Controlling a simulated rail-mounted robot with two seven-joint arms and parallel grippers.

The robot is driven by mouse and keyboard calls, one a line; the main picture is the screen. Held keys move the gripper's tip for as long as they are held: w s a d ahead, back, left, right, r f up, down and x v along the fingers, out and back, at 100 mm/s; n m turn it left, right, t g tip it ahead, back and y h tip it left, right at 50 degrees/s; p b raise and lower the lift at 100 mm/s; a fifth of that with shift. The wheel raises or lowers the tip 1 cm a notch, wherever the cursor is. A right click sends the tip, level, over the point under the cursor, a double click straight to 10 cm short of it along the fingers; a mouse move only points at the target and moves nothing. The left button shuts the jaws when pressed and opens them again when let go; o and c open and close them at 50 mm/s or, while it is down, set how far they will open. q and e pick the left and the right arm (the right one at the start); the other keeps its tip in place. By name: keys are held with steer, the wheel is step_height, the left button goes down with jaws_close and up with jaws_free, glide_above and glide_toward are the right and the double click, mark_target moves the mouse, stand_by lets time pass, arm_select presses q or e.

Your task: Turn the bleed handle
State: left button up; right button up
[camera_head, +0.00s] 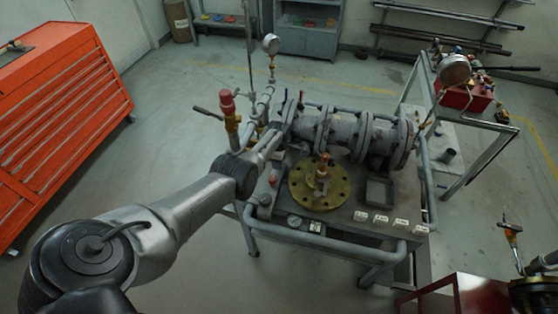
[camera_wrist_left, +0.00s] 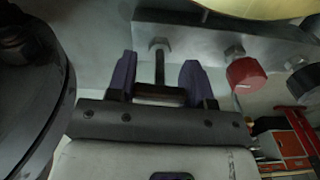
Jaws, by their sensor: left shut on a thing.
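My left arm reaches from the lower left of the head view to the left end of the grey pipe and valve assembly (camera_head: 340,130). My left gripper (camera_head: 272,138) is small and partly hidden there among the pipes. In the left wrist view my left gripper (camera_wrist_left: 160,82) has its purple pads on either side of a dark T-shaped handle (camera_wrist_left: 160,68), likely the bleed handle. It is shut on this handle's crossbar. The stem runs up to a bolt-like fitting on a metal bar. I cannot make out the handle in the head view. My right gripper is not seen.
A red knob (camera_wrist_left: 246,75) sits on the same bar, right of the handle. A dark round flange (camera_wrist_left: 35,90) is close on the left. Gauges and upright pipes rise nearby. An orange tool chest (camera_head: 65,120) stands at left.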

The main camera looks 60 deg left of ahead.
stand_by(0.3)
arm_select(q)
steer(key=o, duration=0.9)
steer(key=shift+r, duration=0.1)
